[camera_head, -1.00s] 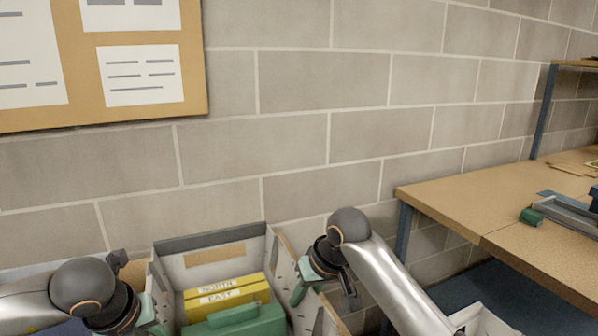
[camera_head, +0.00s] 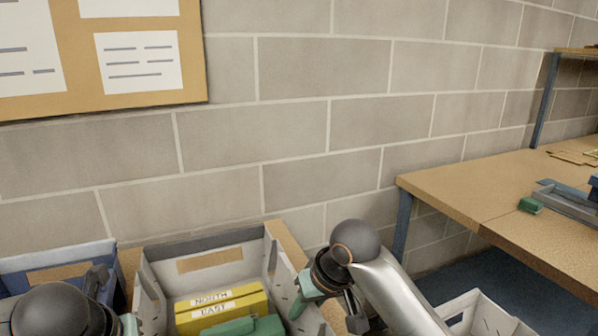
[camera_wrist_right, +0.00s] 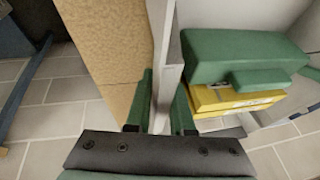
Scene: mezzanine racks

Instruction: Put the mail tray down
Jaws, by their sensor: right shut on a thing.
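The mail tray (camera_head: 210,245) is light grey with a darker rim. It holds yellow boxes (camera_head: 220,303) labelled NORTH and EAST and a green box (camera_head: 240,328), and looks roughly level. My right gripper (camera_head: 304,296) is at its right wall. In the right wrist view my right gripper (camera_wrist_right: 160,108) has a green-padded finger on each side of the tray wall (camera_wrist_right: 170,70), shut on it. My left gripper (camera_head: 128,326) is at the tray's left wall, partly cut off, and its jaws are unclear. The tray's underside is hidden, so I cannot tell whether it touches the surface below.
A tan wooden surface (camera_head: 287,240) shows beside the tray's right wall. A blue bin (camera_head: 60,260) stands close on the left. A block wall is behind, with a notice board (camera_head: 150,105). A wooden table (camera_head: 480,190) is at the right, and another pale tray (camera_head: 490,318) sits low right.

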